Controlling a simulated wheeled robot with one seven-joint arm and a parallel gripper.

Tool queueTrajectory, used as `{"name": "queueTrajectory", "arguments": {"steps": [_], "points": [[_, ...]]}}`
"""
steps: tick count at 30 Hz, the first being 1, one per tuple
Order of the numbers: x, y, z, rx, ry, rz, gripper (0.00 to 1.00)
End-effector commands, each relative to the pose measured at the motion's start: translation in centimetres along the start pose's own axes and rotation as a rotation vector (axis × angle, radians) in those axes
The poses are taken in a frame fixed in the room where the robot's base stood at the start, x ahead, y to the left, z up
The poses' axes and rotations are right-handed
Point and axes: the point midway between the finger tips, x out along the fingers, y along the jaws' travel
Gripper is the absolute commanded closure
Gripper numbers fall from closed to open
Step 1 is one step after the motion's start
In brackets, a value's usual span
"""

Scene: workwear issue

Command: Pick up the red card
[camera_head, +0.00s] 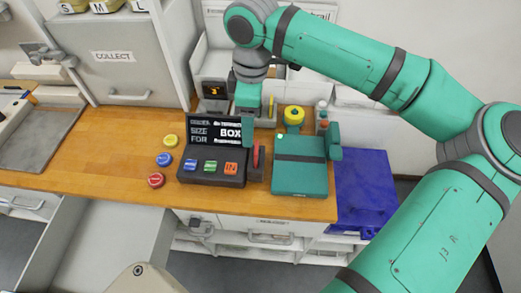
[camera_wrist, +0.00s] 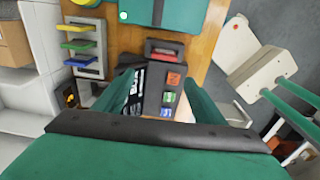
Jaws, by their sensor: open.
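The red card (camera_head: 256,155) stands upright in a dark holder at the right end of a black terminal (camera_head: 212,176) with a lettered screen and coloured buttons. In the wrist view the red card (camera_wrist: 165,54) lies beyond the terminal (camera_wrist: 150,95), roughly between the fingers in the picture. My gripper (camera_head: 247,112) hangs over the back of the counter, behind the terminal and apart from the card. In the wrist view my gripper (camera_wrist: 163,82) shows its two teal fingers spread with nothing held between them. The fingertips are hard to make out in the head view.
A teal case (camera_head: 300,178) with a dark strap lies right of the card. Yellow, blue and red discs (camera_head: 156,180) lie left of the terminal. A rack with yellow, green and blue cards (camera_wrist: 80,62) stands nearby. A blue bin (camera_head: 365,190) is beyond the counter's right end.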

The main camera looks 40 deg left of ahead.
Motion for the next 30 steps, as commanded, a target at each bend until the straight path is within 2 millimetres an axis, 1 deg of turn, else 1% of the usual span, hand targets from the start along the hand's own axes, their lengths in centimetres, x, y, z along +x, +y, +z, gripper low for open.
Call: {"name": "queueTrajectory", "arguments": {"steps": [1, 5, 8, 13, 16, 22, 30], "points": [[-0.3, -0.1, 0.6, 0.004, -0.025, -0.007, 0.36], [-0.1, -0.4, 1.4, 0.008, -0.054, -0.020, 0.36], [1.1, -0.5, 1.6, 0.009, -0.058, -0.024, 0.36], [3.6, -0.6, 1.6, 0.008, -0.056, -0.023, 0.36], [4.6, -0.6, 1.7, 0.008, -0.055, -0.021, 0.36], [5.8, -0.7, 1.7, 0.009, -0.055, -0.021, 0.36], [9.4, -1.0, 1.7, 0.005, -0.055, -0.021, 0.36]]}}
